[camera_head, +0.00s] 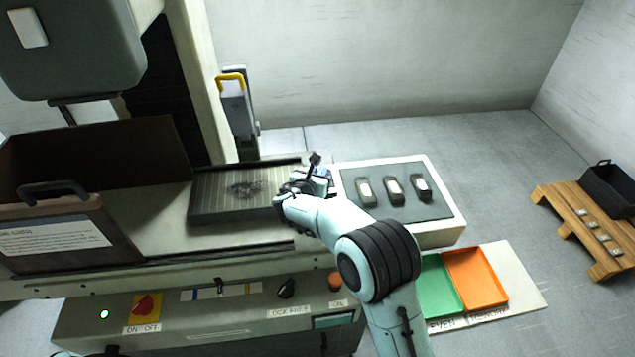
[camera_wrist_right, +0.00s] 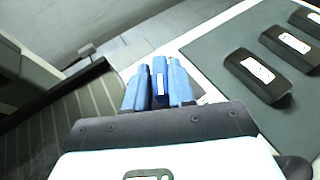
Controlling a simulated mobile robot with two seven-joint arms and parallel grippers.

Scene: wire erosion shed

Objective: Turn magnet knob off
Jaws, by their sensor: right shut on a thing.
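The red knob (camera_head: 144,305) sits on a yellow plate on the front control panel, above a label reading ON and OFF. A green lamp (camera_head: 104,314) is lit to its left. My right gripper (camera_head: 321,174) is far from this knob, at the right end of the ribbed chuck plate (camera_head: 215,205). In the right wrist view my right gripper's blue fingers (camera_wrist_right: 160,88) are shut on a narrow blue piece (camera_wrist_right: 160,80) between them. What that piece belongs to is unclear. Only a sliver of what may be my left arm shows at the bottom left edge.
Dark debris (camera_head: 245,188) lies on the chuck plate. A pale tray (camera_head: 452,212) with a dark mat holds three dark blocks (camera_head: 394,190). Green (camera_head: 440,285) and orange (camera_head: 476,279) bins sit lower right. A black knob (camera_head: 286,288) is on the panel.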

